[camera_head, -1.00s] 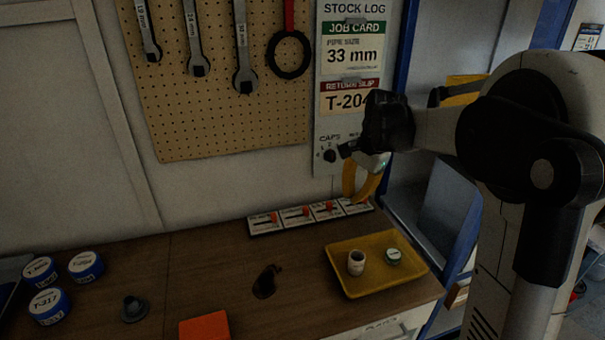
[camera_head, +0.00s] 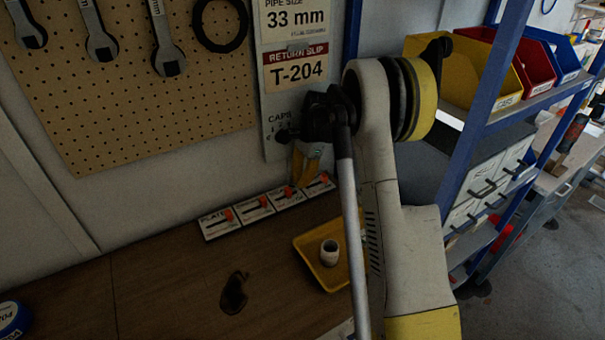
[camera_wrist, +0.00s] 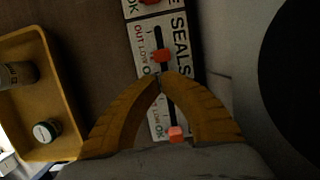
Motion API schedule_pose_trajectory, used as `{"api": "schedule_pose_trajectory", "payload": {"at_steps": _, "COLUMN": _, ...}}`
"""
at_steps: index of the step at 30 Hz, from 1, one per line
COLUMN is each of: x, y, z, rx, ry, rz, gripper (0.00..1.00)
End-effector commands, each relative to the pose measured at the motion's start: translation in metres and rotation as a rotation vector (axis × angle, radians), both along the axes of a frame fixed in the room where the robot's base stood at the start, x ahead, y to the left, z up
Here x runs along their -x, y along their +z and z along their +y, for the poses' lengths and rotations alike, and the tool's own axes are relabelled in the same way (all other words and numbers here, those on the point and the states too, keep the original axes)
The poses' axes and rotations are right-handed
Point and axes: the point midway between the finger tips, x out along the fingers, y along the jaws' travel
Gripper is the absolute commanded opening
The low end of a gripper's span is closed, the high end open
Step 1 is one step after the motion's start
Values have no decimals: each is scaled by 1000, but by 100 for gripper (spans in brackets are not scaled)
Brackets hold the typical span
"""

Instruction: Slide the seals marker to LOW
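The seals marker is a red-orange knob (camera_wrist: 162,55) in the dark slot of the white SEALS card (camera_wrist: 140,44) in the wrist view. The card's printed marks read OUT, LOW and OK. The knob sits around LOW to OK; I cannot tell exactly which. My gripper (camera_wrist: 160,77) has two curved yellow fingers with tips together, just beside the knob and over the card's OK end, apart from the knob in the picture. Height above the card is unclear. In the head view, my gripper (camera_head: 307,170) hangs above the right end of the card row, holding nothing visible.
Another slider knob (camera_wrist: 175,133) shows between my fingers on the neighbouring card. The wall and pegboard (camera_head: 130,110) rise close behind. A blue-framed shelf (camera_head: 490,120) is at right.

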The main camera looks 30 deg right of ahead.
Motion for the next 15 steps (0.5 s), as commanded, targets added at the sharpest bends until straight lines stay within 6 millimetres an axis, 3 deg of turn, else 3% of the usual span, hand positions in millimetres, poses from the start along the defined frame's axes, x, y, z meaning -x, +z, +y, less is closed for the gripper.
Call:
{"api": "schedule_pose_trajectory", "payload": {"at_steps": 5, "x": 0, "y": -16, "z": 4, "rx": 0, "ry": 0, "rz": 0, "gripper": 0}}
{"api": "schedule_pose_trajectory", "payload": {"at_steps": 15, "x": 0, "y": -18, "z": 5, "rx": 0, "ry": 0, "rz": 0, "gripper": 0}}
